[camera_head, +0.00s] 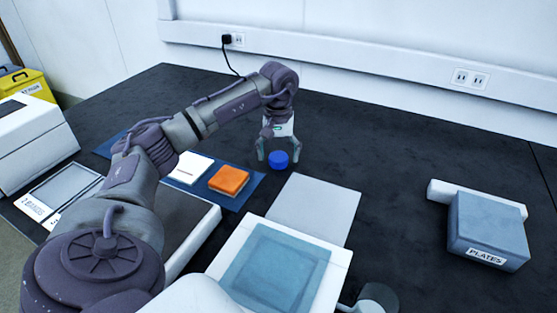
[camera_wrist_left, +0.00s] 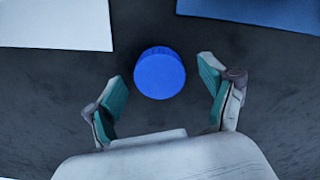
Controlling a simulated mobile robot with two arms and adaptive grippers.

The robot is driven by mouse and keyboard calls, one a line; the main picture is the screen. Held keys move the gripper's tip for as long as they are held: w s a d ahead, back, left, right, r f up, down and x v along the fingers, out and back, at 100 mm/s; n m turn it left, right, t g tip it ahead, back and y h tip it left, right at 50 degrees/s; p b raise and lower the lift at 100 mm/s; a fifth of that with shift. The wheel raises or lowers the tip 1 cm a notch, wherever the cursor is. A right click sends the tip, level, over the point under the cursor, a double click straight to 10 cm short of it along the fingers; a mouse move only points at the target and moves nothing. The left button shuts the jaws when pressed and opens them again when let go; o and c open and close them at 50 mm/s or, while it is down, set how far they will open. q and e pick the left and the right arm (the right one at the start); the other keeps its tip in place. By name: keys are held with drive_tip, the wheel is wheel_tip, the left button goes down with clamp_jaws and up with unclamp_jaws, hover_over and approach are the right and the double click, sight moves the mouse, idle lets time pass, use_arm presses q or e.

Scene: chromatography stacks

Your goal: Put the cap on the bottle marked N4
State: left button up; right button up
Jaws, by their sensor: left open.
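A round blue cap (camera_head: 278,160) sits on the dark bench. It also shows in the left wrist view (camera_wrist_left: 159,73), just beyond my fingertips and between their lines. My left gripper (camera_head: 277,154) is open above and around the cap's near side; in the left wrist view its two teal-padded fingers (camera_wrist_left: 161,92) are spread wide with a gap on each side of the cap. I see no contact. No bottle marked N4 shows in either view. My right gripper is not in view.
A blue mat (camera_head: 256,181) holds an orange block (camera_head: 229,180) and a white card (camera_head: 192,167). A grey sheet (camera_head: 315,207) lies near the cap. A box marked PLATES (camera_head: 487,230) stands at the right. The bench between is clear.

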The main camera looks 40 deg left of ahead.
sight(281, 157)
use_arm(q)
drive_tip(key=c, duration=1)
drive_tip(key=shift+r, duration=0.15)
drive_tip(key=shift+r, duration=0.3)
drive_tip(key=r, duration=0.4)
drive_tip(key=shift+w+d+p, duration=0.15)
drive_tip(key=shift+d+p, duration=0.25)
drive_tip(key=w+d+r+p, duration=0.1)
drive_tip(key=d+r, duration=0.5)
drive_tip(key=d, duration=0.4)
drive_tip(key=shift+d, duration=0.4)
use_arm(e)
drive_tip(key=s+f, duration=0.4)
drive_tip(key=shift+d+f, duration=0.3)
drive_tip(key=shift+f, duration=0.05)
use_arm(q)
drive_tip(key=shift+w, duration=0.1)
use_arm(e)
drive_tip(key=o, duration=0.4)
